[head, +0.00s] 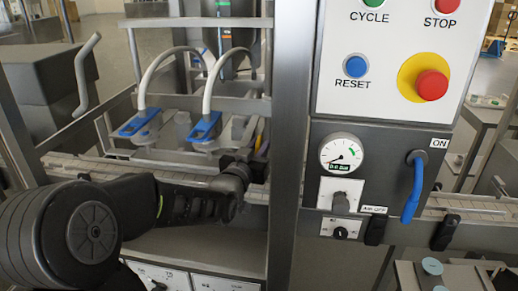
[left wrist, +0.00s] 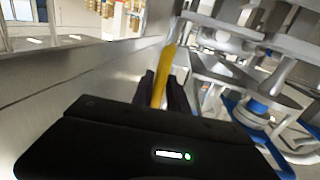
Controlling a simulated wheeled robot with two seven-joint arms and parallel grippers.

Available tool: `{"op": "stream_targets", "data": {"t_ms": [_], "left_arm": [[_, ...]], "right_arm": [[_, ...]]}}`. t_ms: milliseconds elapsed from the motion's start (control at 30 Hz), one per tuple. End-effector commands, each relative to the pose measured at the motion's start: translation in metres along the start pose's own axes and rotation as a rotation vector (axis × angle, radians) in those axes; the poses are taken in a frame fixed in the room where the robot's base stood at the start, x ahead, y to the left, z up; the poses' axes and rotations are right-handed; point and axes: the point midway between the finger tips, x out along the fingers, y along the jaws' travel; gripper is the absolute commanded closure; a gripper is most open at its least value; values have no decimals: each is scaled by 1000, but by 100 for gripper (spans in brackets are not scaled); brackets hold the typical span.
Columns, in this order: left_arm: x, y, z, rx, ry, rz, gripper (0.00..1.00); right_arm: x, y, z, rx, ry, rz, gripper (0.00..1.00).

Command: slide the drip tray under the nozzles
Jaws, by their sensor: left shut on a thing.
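Two blue nozzle pieces (head: 140,122) (head: 205,127) with white hoses stand inside the machine frame, left of the control panel. Blue nozzle parts (left wrist: 246,112) also show at the right in the left wrist view. My left gripper (head: 246,163) reaches in below and right of the nozzles, partly hidden by my own wrist. In the left wrist view its dark fingers (left wrist: 163,92) are shut on a yellow bar-shaped handle (left wrist: 168,62). A bit of yellow shows beside the frame post. I cannot clearly make out the drip tray's body. My right gripper is out of view.
A metal post (head: 288,150) stands just right of my left gripper. The control panel (head: 385,100) has a gauge (head: 341,153) and a blue lever (head: 413,187). A conveyor (head: 75,168) runs across the machine. A flat metal wall (left wrist: 75,90) runs close along the left in the wrist view.

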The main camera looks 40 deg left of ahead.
Motion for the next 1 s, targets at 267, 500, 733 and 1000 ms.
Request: {"op": "stream_targets", "data": {"t_ms": [267, 500, 733, 1000], "left_arm": [[0, 8, 4, 1, -9, 18, 67], [0, 6, 3, 0, -6, 12, 67], [0, 4, 2, 0, -4, 8, 67], [-2, 3, 1, 0, -2, 6, 67]], "right_arm": [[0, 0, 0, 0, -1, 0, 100], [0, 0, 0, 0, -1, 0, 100], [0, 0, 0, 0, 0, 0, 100], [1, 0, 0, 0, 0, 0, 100]]}}
